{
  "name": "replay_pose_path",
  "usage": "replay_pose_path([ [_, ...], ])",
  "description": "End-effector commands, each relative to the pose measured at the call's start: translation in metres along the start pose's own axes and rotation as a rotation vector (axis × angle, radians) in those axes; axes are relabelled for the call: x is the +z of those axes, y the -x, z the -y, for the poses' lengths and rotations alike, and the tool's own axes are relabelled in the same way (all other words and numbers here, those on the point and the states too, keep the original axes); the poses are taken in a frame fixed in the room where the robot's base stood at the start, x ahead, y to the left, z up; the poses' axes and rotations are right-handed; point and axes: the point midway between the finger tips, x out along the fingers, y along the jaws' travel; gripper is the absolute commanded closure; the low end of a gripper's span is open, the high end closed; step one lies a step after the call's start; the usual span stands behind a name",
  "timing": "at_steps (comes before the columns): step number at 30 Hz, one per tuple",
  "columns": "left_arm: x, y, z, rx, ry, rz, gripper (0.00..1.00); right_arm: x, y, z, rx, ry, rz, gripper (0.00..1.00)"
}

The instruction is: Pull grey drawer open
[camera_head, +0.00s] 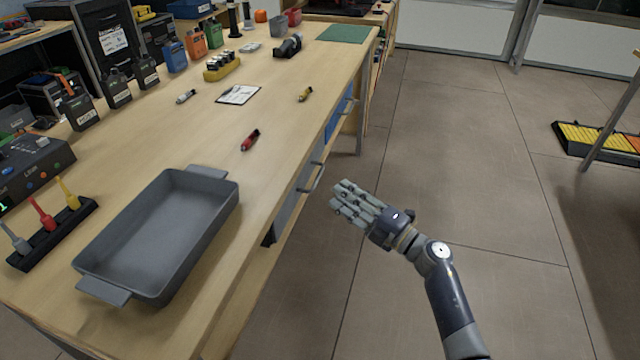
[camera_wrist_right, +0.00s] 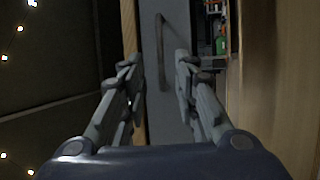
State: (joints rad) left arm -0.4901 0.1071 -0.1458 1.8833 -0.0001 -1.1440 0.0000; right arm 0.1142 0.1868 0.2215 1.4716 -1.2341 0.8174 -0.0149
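The grey drawer (camera_head: 290,208) is under the right side of the wooden workbench, seen at a steep angle in the head view. Its bar handle (camera_head: 318,178) stands out toward the aisle. In the right wrist view the grey drawer front (camera_wrist_right: 178,112) is ahead, with the dark handle (camera_wrist_right: 160,52) between and beyond the fingers. My right gripper (camera_head: 345,203) is just right of the handle, apart from it. In the wrist view the right gripper (camera_wrist_right: 160,72) has its fingers spread with nothing between them. My left gripper is not in view.
The workbench (camera_head: 290,100) holds a grey tray (camera_head: 160,228), a red marker (camera_head: 250,139) and several bottles and tools. A blue drawer (camera_head: 341,113) is farther along the bench. The floor (camera_head: 470,190) right of the bench is clear; a yellow-topped item (camera_head: 592,138) lies farther right.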

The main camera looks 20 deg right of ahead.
Motion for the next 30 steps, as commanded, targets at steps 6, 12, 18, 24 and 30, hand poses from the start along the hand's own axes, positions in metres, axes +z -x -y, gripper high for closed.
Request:
replay_pose_path([
  [6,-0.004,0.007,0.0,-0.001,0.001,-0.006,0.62,0.0,-0.043,0.0,0.004,-0.004,0.0,0.72],
  [12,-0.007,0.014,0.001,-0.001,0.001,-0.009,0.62,0.0,-0.066,0.001,0.001,-0.004,0.002,0.72],
  [18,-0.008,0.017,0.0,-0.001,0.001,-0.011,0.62,0.0,-0.072,0.001,0.0,-0.003,0.002,0.72],
  [24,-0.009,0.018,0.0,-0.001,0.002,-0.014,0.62,0.0,-0.072,0.001,0.0,-0.003,0.002,0.76],
  [30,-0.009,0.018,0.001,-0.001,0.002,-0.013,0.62,0.0,-0.072,0.001,0.0,-0.003,0.002,1.0],
])
